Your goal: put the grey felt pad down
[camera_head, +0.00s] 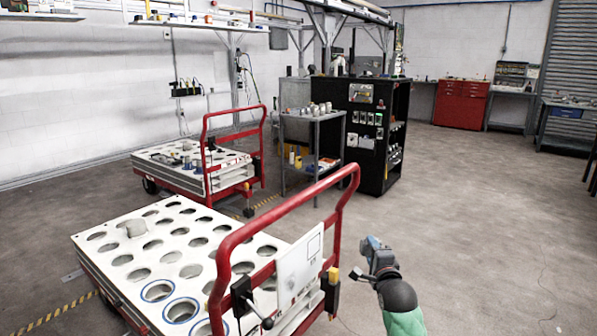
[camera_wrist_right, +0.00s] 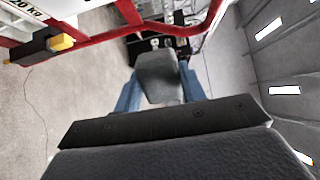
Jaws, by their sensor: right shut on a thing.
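The grey felt pad (camera_wrist_right: 158,78) is a dark grey block-like piece in the right wrist view, held between two blue fingers. My right gripper (camera_head: 374,250) is shut on it. In the head view the gripper is in the air, to the right of the near cart's red handle and apart from it. The pad is too small to make out clearly in the head view. My left gripper is not in view.
A second cart (camera_head: 185,160) and a black cabinet (camera_head: 370,130) stand behind. Open floor lies right.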

